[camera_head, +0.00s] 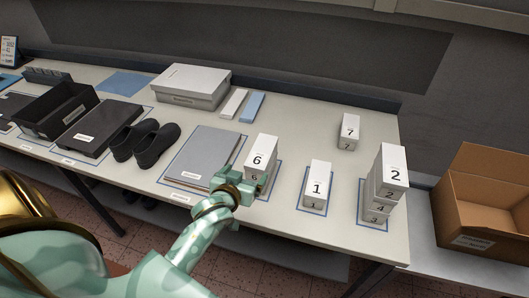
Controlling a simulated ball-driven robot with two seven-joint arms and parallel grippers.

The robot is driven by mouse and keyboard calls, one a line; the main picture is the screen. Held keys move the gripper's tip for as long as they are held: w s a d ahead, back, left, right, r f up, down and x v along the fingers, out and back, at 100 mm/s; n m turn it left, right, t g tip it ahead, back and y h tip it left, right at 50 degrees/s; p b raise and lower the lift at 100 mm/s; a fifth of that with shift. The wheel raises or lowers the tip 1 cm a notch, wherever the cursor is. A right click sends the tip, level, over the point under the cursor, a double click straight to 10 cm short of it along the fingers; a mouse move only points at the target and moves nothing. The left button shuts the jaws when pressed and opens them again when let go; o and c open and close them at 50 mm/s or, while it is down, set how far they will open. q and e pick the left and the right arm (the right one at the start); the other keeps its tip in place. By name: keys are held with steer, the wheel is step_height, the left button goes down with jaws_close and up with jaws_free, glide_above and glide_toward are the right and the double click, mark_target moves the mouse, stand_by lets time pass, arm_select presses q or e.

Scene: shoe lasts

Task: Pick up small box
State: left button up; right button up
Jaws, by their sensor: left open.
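Several small white boxes with printed numbers stand on the right half of the table. The box marked 6 (262,150) stands at the fingertips of my left gripper (251,184). The gripper is open at the lower part of that box, and I cannot tell whether it touches. The box marked 1 (318,180) stands to the right in a blue outline. The box marked 2 (394,163) tops a stack with boxes marked 4 (381,208) and 3 (373,219) near its bottom. The box marked 7 (349,127) stands alone farther back. My right gripper is not in view.
A grey folder (205,152), black shoes (157,143), a dark shoebox lid (93,131) and an open black box (57,110) lie left. A white box (192,82) stands at the back. An open cardboard carton (480,205) is at far right. Table (290,235) is clear in front.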

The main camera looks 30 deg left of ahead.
arm_select(q)
glide_toward(260, 154)
steer(key=shift+f+b, duration=0.35)
steer(key=shift+b, duration=0.05)
steer(key=x, duration=0.3)
steer(key=shift+w+f+b, duration=0.1)
steer(key=shift+w+b, duration=0.15)
steer(key=shift+b, duration=0.05)
steer(key=shift+w+a+f, duration=0.15)
steer(key=shift+w, duration=0.4)
steer(key=b+x, duration=0.1)
steer(key=x, duration=0.4)
steer(key=shift+w, duration=0.1)
steer(key=shift+r, duration=0.25)
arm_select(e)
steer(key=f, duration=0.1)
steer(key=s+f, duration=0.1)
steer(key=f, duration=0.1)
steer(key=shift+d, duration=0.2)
arm_select(q)
steer(key=c, duration=1.2)
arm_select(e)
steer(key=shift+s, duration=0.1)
